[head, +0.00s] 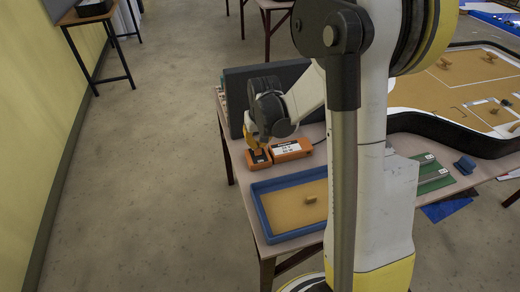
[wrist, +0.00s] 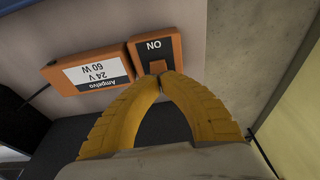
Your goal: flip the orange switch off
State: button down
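The orange switch (wrist: 156,57) is a small orange box with a black top plate that reads "ON", upside down in the wrist view. Its orange rocker (wrist: 158,68) lies at the tips of my gripper. In the head view the switch (head: 258,160) sits at the table's left edge, partly covered by my gripper (head: 252,145). In the wrist view the yellow fingers of my gripper (wrist: 161,78) curve together and their tips meet at the rocker. They hold nothing that I can see. Whether the tips touch the rocker I cannot tell.
An orange power box (wrist: 88,73) labelled "24 V 60 W" stands beside the switch. A dark upright panel (head: 235,100) stands behind. A blue-rimmed tray (head: 263,222) with a small tan block (head: 311,199) lies in front. Open floor lies left of the table.

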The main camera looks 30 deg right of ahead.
jog(key=shift+s, duration=0.15)
jog(key=shift+s+a, duration=0.1)
jog(key=shift+s, duration=0.45)
notch_tip(320, 180, up, 7)
jog(key=p, duration=0.5)
jog(key=shift+w, duration=0.1)
